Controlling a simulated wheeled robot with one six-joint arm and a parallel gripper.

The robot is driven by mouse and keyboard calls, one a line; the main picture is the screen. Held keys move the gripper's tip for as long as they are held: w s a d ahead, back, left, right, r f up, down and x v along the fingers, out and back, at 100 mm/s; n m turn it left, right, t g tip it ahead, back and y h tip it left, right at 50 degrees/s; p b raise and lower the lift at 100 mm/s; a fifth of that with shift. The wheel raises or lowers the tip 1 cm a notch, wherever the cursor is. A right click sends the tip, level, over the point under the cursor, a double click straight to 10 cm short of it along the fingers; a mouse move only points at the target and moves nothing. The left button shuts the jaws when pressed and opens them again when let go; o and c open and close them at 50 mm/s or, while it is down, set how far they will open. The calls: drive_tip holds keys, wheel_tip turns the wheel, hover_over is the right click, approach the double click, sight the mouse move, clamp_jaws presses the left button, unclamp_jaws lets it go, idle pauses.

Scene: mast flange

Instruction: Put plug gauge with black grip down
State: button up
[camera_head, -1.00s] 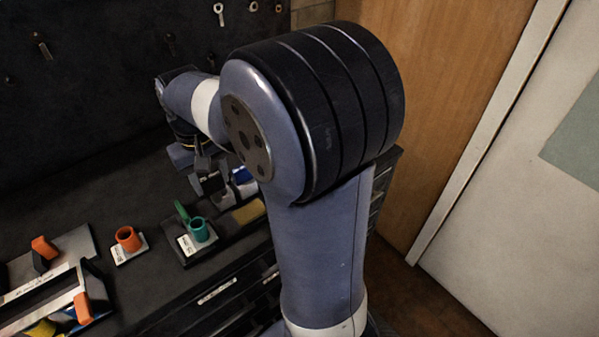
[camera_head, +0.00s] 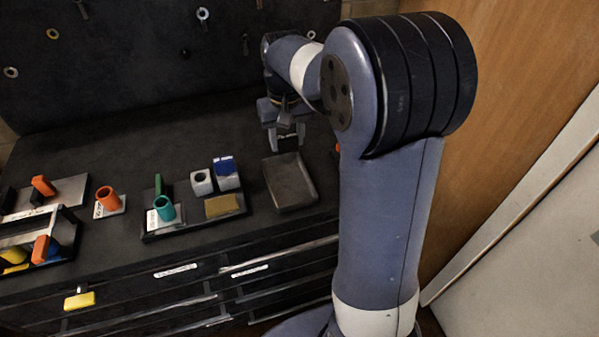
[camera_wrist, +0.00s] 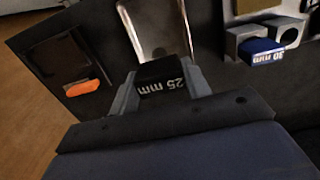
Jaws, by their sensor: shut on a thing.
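The plug gauge's black grip (camera_wrist: 160,76), lettered "25 mm", is between the two fingers of my gripper (camera_wrist: 161,84) in the wrist view. My gripper is shut on it. The gauge's metal end is hidden below the grip. In the head view my gripper (camera_head: 287,135) points down over the back of the bench, just behind a shallow grey metal tray (camera_head: 302,203). The gauge is too small and dark to make out there. The tray also shows in the wrist view (camera_wrist: 150,12), beyond the grip, and looks empty.
An orange-handled piece (camera_wrist: 82,87) lies on the other side. A dark pegboard (camera_head: 130,50) rises behind. The bench between is clear.

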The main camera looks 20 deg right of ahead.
sight(287, 163)
wheel_tip(287, 163, down, 8)
drive_tip(key=shift+a+f+p, duration=0.1)
drive_tip(key=shift+f+p, duration=0.1)
drive_tip(key=shift+p, duration=0.2)
drive_tip(key=o, duration=1.1)
drive_tip(key=shift+f, duration=0.15)
wheel_tip(287, 163, up, 12)
drive_tip(key=shift+r+b, duration=0.2)
drive_tip(key=shift+b, duration=0.1)
